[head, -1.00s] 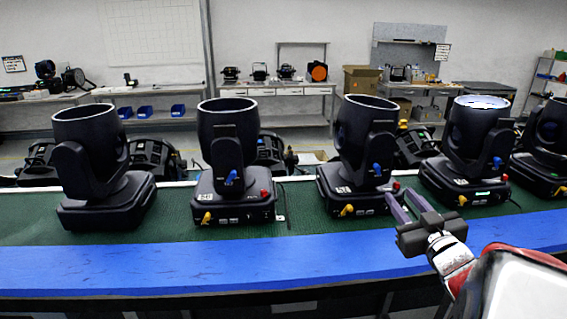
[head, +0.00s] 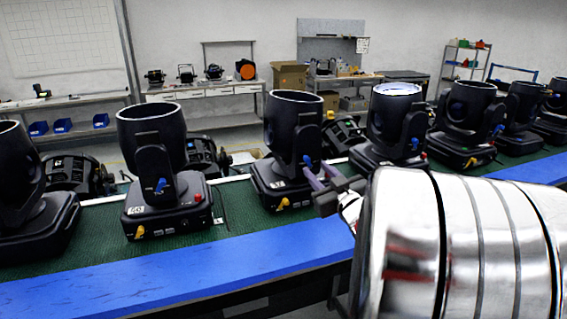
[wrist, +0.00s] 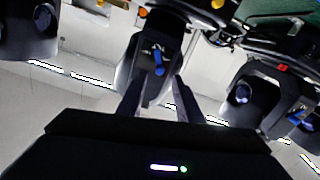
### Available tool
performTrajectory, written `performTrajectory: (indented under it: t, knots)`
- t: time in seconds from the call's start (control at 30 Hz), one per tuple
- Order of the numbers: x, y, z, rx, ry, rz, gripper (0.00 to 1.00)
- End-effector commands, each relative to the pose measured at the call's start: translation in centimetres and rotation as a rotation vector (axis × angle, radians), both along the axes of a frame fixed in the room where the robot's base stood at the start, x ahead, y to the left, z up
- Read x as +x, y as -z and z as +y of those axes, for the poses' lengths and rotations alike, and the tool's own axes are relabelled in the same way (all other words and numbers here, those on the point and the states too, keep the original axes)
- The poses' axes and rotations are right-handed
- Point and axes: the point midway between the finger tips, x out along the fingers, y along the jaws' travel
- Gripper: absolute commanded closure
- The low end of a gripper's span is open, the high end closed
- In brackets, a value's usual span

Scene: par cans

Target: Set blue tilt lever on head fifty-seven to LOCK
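Black moving heads stand in a row on a green-topped bench, each with a blue lever on its side. My gripper (head: 318,174) is by the head (head: 291,125) in the middle of the head view, close to its blue lever (head: 307,160). In the wrist view my gripper (wrist: 157,88) is open and empty, its two fingers apart. A blue lever (wrist: 158,62) shows just beyond and between the fingertips; I cannot tell whether they touch it. The number labels are too small to read surely, so I cannot tell which head is fifty-seven.
A neighbouring head (head: 158,160) stands to the left and a head with a lit lens (head: 397,118) to the right. Yellow levers (head: 283,204) stick out at the bases. The blue bench edge (head: 200,267) is clear. More fixtures stand behind the row.

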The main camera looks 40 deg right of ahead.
Motion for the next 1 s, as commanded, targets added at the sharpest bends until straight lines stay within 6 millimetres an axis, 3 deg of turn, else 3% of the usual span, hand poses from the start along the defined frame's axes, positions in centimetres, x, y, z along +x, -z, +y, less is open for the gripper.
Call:
performTrajectory:
  t: [0.2, 0.4, 0.77, 1.0]
  knots:
    - [3.1, 0.1, -0.8, 0.0, -0.003, 0.002, 0.68]
    - [5.0, 0.1, -1.5, -0.001, -0.001, 0.001, 0.68]
    - [5.4, 0.0, -1.7, -0.001, 0.001, 0.001, 0.68]
    - [5.4, 0.0, -1.7, -0.001, 0.001, 0.001, 0.83]
